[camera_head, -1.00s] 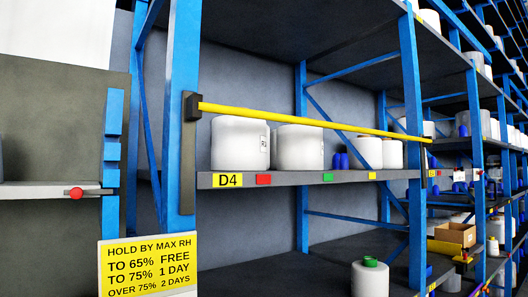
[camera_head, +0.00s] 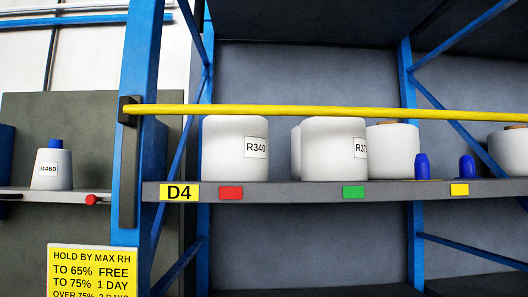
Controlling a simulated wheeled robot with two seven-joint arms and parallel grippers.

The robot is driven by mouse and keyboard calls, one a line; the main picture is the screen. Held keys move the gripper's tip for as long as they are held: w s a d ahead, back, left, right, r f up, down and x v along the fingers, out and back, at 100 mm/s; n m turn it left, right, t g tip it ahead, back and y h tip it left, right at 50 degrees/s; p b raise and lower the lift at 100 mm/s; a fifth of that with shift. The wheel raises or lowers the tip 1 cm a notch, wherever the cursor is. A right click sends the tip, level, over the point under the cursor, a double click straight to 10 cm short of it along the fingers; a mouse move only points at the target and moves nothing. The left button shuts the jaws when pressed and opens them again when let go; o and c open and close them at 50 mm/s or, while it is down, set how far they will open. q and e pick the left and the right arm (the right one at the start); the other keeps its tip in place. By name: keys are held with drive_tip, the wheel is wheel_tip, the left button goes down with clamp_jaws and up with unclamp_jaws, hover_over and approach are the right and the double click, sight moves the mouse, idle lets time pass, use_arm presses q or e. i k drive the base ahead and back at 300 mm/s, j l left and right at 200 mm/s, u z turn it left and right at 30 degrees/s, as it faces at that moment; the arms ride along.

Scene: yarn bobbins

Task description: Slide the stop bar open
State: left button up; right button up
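The yellow stop bar (camera_head: 300,111) runs across the front of shelf bay D4, in front of the upper part of the bobbins. Its left end sits at a black bracket (camera_head: 130,112) on the blue upright. A dark vertical strip (camera_head: 128,185) runs down the upright below that bracket. The bar's right end is outside the view. Neither of my grippers is in view.
White bobbins R340 (camera_head: 228,148) and a second labelled one (camera_head: 332,150) stand on the D4 shelf (camera_head: 290,192), with more behind and to the right. Blue cones (camera_head: 422,167) stand right. A humidity sign (camera_head: 92,272) hangs lower left. Bobbin R460 (camera_head: 50,165) stands on a left ledge.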

sight(129, 109)
drive_tip(key=l+u, duration=0.35)
drive_tip(key=l, duration=0.4)
drive_tip(key=k+l+u, duration=0.15)
drive_tip(key=l+u, duration=0.2)
drive_tip(key=l, duration=0.35)
